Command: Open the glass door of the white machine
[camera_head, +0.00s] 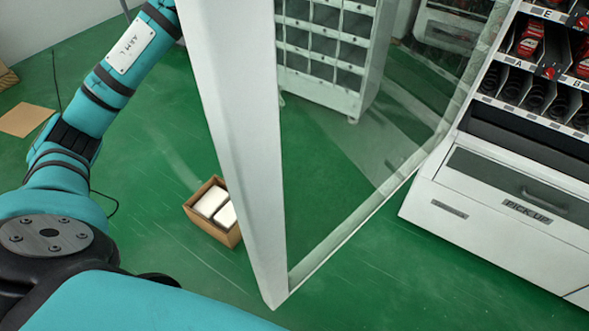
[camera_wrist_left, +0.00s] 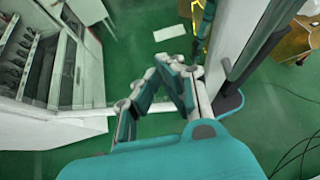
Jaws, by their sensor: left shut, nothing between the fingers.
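The glass door (camera_head: 235,150) of the white machine (camera_head: 480,215) stands swung far out from the machine, its white frame edge towards me. Its clear pane shows the floor and a shelf behind it. The machine's shelves and pick-up drawer are uncovered at the right. My left arm rises at the left of the head view and leaves at the top, so its gripper is not seen there. In the left wrist view my left gripper (camera_wrist_left: 168,75) is shut and empty, near a white upright (camera_wrist_left: 238,35). I cannot tell whether it touches the door. My right gripper is not in view.
A cardboard box (camera_head: 228,236) with white packages stands on the green floor left of the door frame. A grey compartment shelf (camera_head: 345,102) stands behind the glass. A flat brown piece (camera_head: 25,119) lies at the far left. Cables lie on the floor.

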